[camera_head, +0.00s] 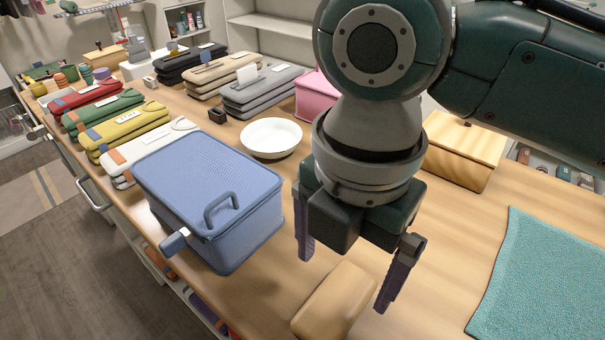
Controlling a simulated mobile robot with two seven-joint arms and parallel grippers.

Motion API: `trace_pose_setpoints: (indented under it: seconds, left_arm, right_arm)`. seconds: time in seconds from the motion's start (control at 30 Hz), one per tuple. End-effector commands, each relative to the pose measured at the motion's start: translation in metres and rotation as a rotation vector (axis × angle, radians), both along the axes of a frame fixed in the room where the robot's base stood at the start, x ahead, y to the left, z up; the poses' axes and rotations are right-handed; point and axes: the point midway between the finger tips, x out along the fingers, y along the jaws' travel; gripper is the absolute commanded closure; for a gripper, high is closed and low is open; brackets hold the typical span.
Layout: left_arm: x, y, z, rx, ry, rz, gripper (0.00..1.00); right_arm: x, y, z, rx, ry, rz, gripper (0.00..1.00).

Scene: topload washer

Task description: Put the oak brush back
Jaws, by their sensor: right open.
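A tan wooden block with rounded edges, which looks like the oak brush (336,300), lies on the wooden counter at the bottom middle; no bristles show. My right gripper (345,281) points down above it, open and empty. One finger is to the upper left of the block and the other is by its right side. I cannot tell whether either finger touches it. My left gripper is not in view.
A blue lidded box (210,190) stands left of the block. A white bowl (271,137) and a wooden box (465,150) stand behind. A teal towel (540,275) lies at right. Folded stacks, including a yellow one (125,131), line the left. Bare counter (445,235) shows before the towel.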

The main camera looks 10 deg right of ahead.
Motion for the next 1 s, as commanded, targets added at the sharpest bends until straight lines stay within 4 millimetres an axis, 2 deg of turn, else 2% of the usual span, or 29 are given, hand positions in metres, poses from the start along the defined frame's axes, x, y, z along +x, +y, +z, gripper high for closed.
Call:
trace_pose_setpoints:
  seconds: [0.03, 0.1, 0.23, 0.4, 0.57, 0.67, 0.73, 0.8, 0.87, 1.0]
  left_arm:
    - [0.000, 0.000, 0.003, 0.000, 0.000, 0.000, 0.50]
    - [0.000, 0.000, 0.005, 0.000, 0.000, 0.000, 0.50]
    - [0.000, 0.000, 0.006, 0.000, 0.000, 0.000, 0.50]
    - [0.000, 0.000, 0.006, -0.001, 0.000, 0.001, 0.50]
    - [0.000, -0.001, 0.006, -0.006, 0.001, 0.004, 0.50]
    - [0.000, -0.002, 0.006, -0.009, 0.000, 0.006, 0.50]
    - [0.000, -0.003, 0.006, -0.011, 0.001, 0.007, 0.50]
    - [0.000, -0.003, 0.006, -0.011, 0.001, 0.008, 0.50]
    - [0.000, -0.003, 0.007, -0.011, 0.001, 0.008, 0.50]
    - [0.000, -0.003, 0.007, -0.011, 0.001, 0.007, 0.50]
  right_arm:
    - [0.001, 0.000, 0.014, 0.002, -0.005, 0.001, 0.01]
    - [0.001, 0.000, 0.026, 0.000, -0.004, 0.001, 0.01]
    - [0.001, 0.000, 0.042, 0.001, -0.002, -0.001, 0.01]
    - [0.000, 0.000, 0.050, 0.001, -0.001, 0.000, 0.01]
    - [-0.009, 0.010, 0.043, 0.048, -0.003, -0.076, 0.01]
    - [-0.026, 0.026, 0.034, 0.143, -0.008, -0.261, 0.01]
    - [-0.039, 0.035, 0.028, 0.228, -0.009, -0.470, 0.01]
    - [-0.050, 0.035, 0.024, 0.303, -0.007, -0.729, 0.01]
    - [-0.059, 0.026, 0.020, 0.348, -0.008, -0.965, 0.01]
    - [-0.082, -0.016, 0.013, 0.382, -0.037, -1.487, 0.01]
